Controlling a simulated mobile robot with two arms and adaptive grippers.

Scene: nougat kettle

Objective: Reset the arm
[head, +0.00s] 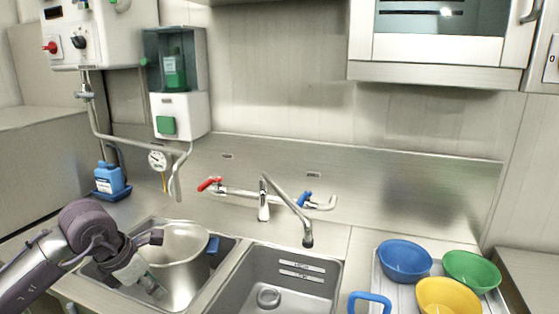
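My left gripper (152,262) comes in from the left over the left sink basin. Its dark fingers look spread apart, with the upper fingertip at the near-left rim of a steel kettle (185,275). The kettle sits in the left basin and has a blue grip (213,245) on its right side. A pale, partly see-through piece shows by the lower finger; I cannot tell whether it is part of the gripper. I see nothing clearly held. My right gripper is not in view.
A mixer tap (264,200) with red and blue levers stands behind the empty right basin (290,277). Blue (404,260), green (472,270) and yellow (449,297) bowls sit on a tray at right.

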